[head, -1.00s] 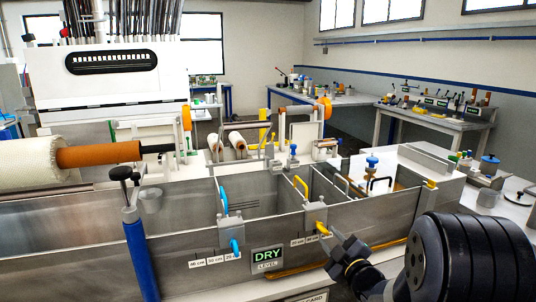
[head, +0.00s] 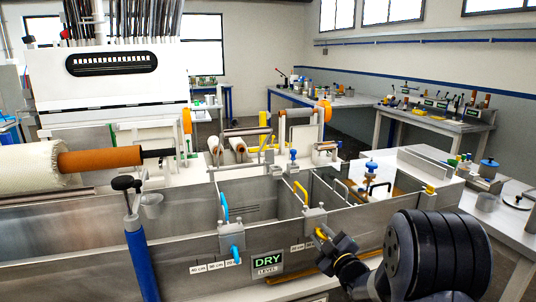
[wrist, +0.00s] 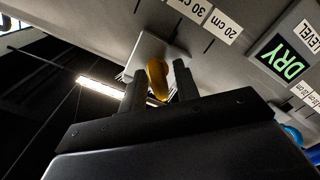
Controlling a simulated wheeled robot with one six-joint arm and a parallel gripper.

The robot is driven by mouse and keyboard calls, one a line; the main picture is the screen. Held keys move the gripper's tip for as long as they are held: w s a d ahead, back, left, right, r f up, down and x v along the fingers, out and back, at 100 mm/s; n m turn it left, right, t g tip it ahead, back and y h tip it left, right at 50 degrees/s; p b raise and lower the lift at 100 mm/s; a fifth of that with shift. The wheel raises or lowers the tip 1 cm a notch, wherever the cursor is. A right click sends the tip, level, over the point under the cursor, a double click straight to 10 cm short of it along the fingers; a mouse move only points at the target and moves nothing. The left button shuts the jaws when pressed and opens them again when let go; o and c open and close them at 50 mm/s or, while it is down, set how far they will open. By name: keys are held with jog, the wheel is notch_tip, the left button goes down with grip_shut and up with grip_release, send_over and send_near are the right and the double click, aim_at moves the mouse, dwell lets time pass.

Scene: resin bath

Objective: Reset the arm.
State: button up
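My gripper (head: 328,243) is at the front wall of the resin bath, beside the right-hand grey clamp block (head: 314,219). In the wrist view my gripper (wrist: 160,88) has its two dark fingers apart, one on each side of a yellow knob (wrist: 157,80). Narrow gaps show between knob and fingers, so it looks open around the knob. The yellow knob (head: 320,233) sits low on the clamp block, partly hidden by my gripper in the head view. A sign reading DRY LEVEL (head: 267,262) is left of it.
A second clamp block (head: 231,236) with a blue knob is further left on the bath wall (head: 180,260). A blue post (head: 140,258) stands at front left. An orange-cored roll (head: 100,158) lies at left. Benches with tools (head: 430,118) stand at the back right.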

jog(key=m+p, duration=0.1)
jog(key=p, duration=0.1)
jog(key=shift+r+p, duration=0.25)
jog(key=shift+p, duration=0.05)
jog(key=shift+m+p, duration=0.4)
jog(key=shift+p, duration=0.4)
